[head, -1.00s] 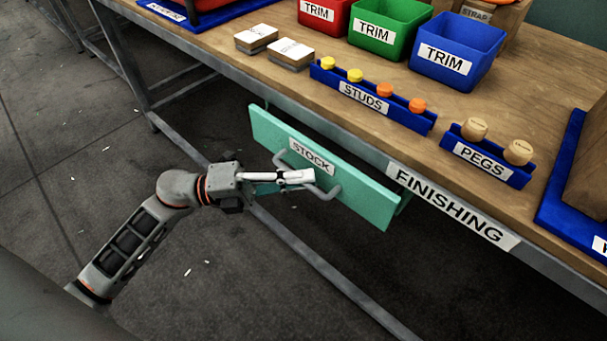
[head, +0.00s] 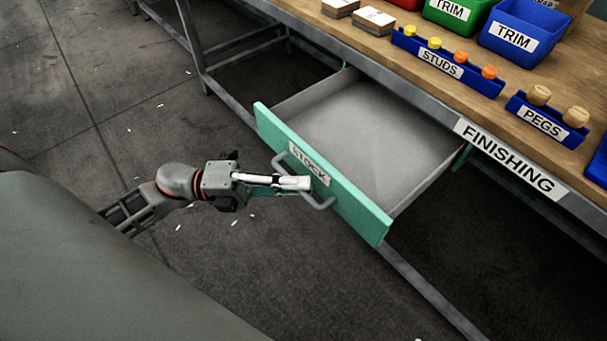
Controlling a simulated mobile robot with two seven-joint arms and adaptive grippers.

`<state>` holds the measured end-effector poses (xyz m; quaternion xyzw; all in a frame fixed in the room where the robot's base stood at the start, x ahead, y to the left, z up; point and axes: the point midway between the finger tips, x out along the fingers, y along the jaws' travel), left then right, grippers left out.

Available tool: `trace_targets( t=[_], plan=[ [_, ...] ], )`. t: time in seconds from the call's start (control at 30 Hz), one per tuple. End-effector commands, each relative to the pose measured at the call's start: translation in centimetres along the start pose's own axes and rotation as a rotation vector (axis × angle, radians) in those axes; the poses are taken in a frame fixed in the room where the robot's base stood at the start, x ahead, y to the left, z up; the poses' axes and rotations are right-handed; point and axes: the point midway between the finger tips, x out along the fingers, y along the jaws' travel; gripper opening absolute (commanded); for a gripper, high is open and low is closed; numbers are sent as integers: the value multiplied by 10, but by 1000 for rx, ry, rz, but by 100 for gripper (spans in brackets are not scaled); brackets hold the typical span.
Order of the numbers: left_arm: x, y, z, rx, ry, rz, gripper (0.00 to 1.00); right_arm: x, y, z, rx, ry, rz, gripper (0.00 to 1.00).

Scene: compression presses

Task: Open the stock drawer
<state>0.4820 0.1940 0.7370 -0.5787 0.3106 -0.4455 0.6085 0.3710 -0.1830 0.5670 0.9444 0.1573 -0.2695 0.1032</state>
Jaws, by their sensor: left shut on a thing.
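The stock drawer (head: 355,203) has a green front with a white STOCK label (head: 309,163) and a grey bar handle (head: 322,203). It stands pulled out from under the bench, and its grey inside (head: 370,130) looks empty. My left gripper (head: 303,183) is shut on the drawer handle in front of the label. Part of the handle is hidden behind its fingers. My right gripper is not in view.
The wooden bench top (head: 400,47) carries a blue STUDS rack (head: 447,62), a blue PEGS rack (head: 547,122) and TRIM bins (head: 517,32). A FINISHING label (head: 510,158) marks its front edge.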

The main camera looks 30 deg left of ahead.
Motion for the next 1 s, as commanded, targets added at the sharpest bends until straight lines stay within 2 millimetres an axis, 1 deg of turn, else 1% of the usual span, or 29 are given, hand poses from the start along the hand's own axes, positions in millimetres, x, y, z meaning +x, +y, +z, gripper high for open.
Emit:
trace_targets(
  t=[0.47,0.5,0.53,0.87,1.0],
  plan=[
    [-3,0,-2,2,-1,1,0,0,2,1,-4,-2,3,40],
    [-3,0,-2,2,-1,1,18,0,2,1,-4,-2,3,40],
    [-3,0,-2,2,-1,1,25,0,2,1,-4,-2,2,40],
    [-3,-1,-2,1,-1,0,25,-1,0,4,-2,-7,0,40],
    [-12,0,-2,-1,-2,2,25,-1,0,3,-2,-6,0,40]
  ],
)
